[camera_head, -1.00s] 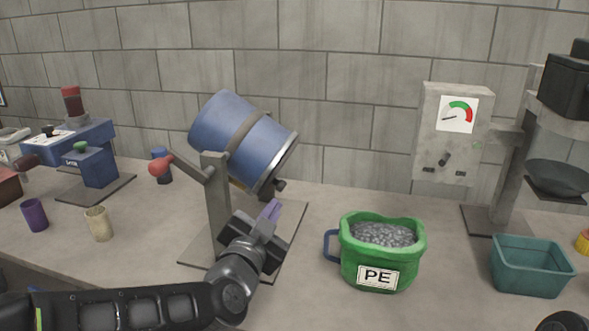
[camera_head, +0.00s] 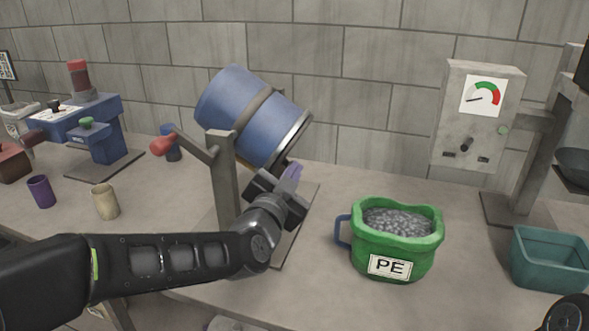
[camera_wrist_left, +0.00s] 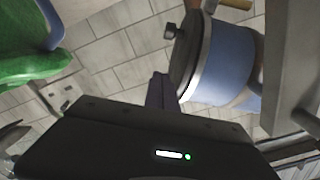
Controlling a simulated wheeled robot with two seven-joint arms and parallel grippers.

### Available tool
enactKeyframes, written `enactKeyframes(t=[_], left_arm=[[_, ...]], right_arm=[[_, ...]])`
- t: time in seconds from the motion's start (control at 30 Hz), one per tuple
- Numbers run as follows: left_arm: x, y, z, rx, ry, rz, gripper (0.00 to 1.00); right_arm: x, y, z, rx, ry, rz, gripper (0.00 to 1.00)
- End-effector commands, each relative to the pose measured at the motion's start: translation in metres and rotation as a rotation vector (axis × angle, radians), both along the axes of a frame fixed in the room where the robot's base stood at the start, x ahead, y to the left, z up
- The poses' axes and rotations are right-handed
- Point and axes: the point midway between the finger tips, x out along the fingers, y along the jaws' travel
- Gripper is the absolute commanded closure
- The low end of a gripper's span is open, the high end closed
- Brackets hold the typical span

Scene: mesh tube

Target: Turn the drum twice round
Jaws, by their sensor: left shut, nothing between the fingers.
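The blue drum (camera_head: 237,97) with a grey band hangs tilted on a grey stand (camera_head: 226,185), its rimmed end toward the lower right. A crank with a red knob (camera_head: 163,146) sticks out at the stand's left. My left gripper (camera_head: 294,172) is shut and empty, just below the drum's rimmed end, apart from the knob. In the left wrist view the drum (camera_wrist_left: 226,65) is at the upper right, with a dark latch-like piece on its rim, and the purple fingers (camera_wrist_left: 160,92) lie close to its rim. Contact cannot be told. My right gripper is not in view.
A green bucket of grey pellets (camera_head: 392,262) marked PE stands right of the stand. A teal bin (camera_head: 548,262), a gauge box (camera_head: 476,120), a purple cup (camera_head: 40,191) and a beige cup (camera_head: 105,202) stand around. Bare table lies between stand and bucket.

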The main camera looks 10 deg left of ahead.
Motion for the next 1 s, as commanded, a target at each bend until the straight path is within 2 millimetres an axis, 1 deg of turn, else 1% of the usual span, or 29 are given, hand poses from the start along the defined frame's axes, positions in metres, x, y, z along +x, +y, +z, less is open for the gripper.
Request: enactKeyframes(t=[0.03,0.33,0.4,0.6,1.0], left_arm=[[0.01,-0.001,-0.003,0.005,0.0,0.001,1.0],[0.071,-0.003,-0.004,0.006,0.001,0.002,1.0],[0.071,0.005,-0.018,0.003,0.003,0.003,1.0],[0.076,0.015,-0.032,0.002,0.0,0.002,1.0],[0.077,0.017,-0.034,0.002,-0.001,0.001,1.0]], right_arm=[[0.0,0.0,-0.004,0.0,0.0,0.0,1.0],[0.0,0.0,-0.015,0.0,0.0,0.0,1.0],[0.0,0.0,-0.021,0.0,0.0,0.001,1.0],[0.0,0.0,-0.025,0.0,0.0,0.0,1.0],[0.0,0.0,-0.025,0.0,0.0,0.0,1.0]])
